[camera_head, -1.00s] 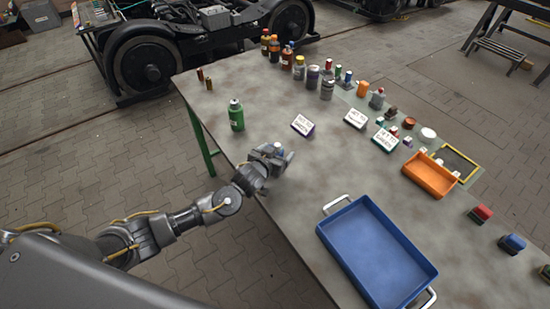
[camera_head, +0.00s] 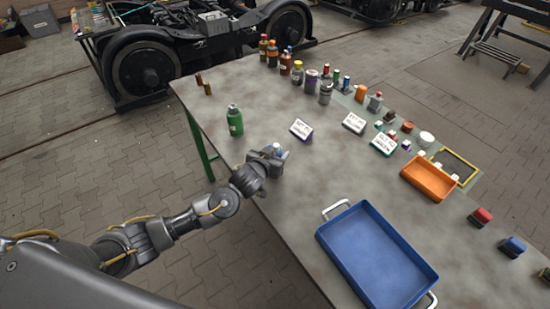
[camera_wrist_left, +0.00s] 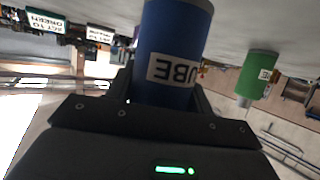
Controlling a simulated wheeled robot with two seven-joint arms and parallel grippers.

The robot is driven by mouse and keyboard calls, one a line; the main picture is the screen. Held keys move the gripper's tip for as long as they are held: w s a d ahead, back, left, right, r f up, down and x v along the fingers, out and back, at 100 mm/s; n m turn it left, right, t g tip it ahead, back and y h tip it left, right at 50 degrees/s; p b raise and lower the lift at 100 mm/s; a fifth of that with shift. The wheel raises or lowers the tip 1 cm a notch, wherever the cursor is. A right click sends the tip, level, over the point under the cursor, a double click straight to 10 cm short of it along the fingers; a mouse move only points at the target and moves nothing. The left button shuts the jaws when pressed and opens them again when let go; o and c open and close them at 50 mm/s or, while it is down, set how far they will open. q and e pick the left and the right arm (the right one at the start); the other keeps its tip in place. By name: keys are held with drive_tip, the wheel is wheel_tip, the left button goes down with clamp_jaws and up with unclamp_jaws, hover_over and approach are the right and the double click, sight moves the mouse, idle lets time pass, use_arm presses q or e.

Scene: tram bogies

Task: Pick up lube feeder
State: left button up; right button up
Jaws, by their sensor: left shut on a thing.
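The lube feeder is a blue cylinder with a white label ending in "UBE", seen upside down in the left wrist view (camera_wrist_left: 172,35). In the head view only its pale blue top (camera_head: 277,149) shows, near the table's front edge. My left gripper (camera_head: 270,158) is shut on it, with a finger at each side in the wrist view (camera_wrist_left: 165,100). The gripper hides most of the feeder in the head view. I cannot tell whether its base touches the table. My right gripper is not in view.
A green bottle (camera_head: 235,121) stands left of the gripper. A blue tray (camera_head: 322,238) lies to the right and an orange tray (camera_head: 430,181) beyond it.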

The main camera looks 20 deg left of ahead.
use_arm(q)
drive_tip(key=s+r+b, duration=0.1)
drive_tip(key=s+r, duration=0.2)
drive_tip(key=r, duration=0.1)
drive_tip(key=s+r+b, duration=0.1)
drive_tip(key=s+r, duration=0.3)
drive_tip(key=shift+s+a, duration=0.2)
drive_tip(key=shift+s, duration=0.1)
drive_tip(key=d+p+v, duration=0.1)
drive_tip(key=p+v, duration=0.2)
drive_tip(key=v, duration=0.4)
drive_tip(key=shift+a+r, duration=0.3)
